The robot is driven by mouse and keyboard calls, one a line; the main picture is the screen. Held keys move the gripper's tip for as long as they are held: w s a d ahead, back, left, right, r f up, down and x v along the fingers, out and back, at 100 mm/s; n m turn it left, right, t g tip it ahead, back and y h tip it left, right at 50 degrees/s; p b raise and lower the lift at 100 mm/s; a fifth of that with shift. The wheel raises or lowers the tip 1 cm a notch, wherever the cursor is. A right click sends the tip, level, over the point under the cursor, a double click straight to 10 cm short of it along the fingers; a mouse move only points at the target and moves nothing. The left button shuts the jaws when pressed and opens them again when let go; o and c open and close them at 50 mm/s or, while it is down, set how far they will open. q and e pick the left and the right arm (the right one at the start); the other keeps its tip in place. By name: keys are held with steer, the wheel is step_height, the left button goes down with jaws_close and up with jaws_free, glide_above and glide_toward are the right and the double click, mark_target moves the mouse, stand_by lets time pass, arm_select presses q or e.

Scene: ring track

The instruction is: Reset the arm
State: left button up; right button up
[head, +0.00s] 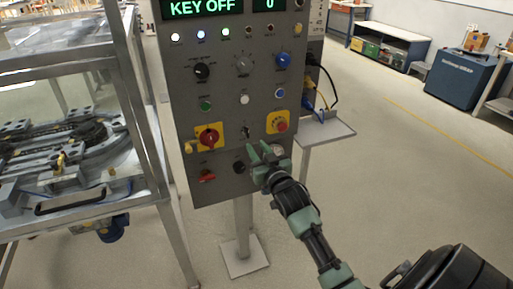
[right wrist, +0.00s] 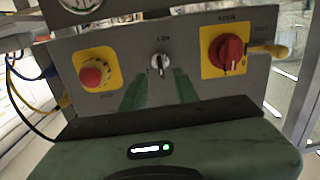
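The grey control panel (head: 222,105) stands upright, its display (head: 200,8) reading KEY OFF and 0. The small silver key switch (head: 246,132) sits low on it, between a red rotary switch (head: 208,137) and a red push button (head: 281,126), both on yellow plates. My right gripper (head: 258,148) is in front of the lower panel. In the right wrist view its two green fingers (right wrist: 160,78) are apart, with the key switch (right wrist: 159,65) showing beyond the gap and nothing held. I cannot tell whether a fingertip touches the panel. My left gripper is out of view.
A metal-framed machine with a ring track (head: 75,140) stands close on the left. A small shelf (head: 325,131) with cables juts out at the panel's right. Blue cabinets (head: 462,78) and a bench (head: 385,42) are at the back right. The floor (head: 400,170) on the right is clear.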

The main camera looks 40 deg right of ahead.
steer(key=s+a+f+n+g+y, duration=0.1)
steer(key=s+a+f+g, duration=0.15)
steer(key=f, duration=0.95)
steer(key=s+a+f+g+y, duration=0.1)
steer(key=s+a+f+g, duration=0.15)
steer(key=f, duration=0.95)
steer(key=s+a+f+n+g+y, duration=0.1)
steer(key=s+a+f+g, duration=0.1)
steer(key=s+f, duration=0.45)
steer(key=s+a+f+g, duration=0.15)
steer(key=s+f, duration=0.25)
steer(key=f, duration=0.5)
steer(key=s+a+f+n+g, duration=0.1)
steer(key=s+f, duration=0.5)
steer(key=s, duration=0.6)
steer(key=s+a+f+n+g+y, duration=0.1)
steer(key=s+a+f+g, duration=0.3)
steer(key=s, duration=0.9)
steer(key=s+a+f+n+g, duration=0.1)
steer(key=s+a+f+g, duration=0.2)
steer(key=s+f, duration=0.7)
steer(key=s+a, duration=0.1)
steer(key=s, duration=0.2)
steer(key=shift+s, duration=0.25)
steer(key=shift+o, duration=0.4)
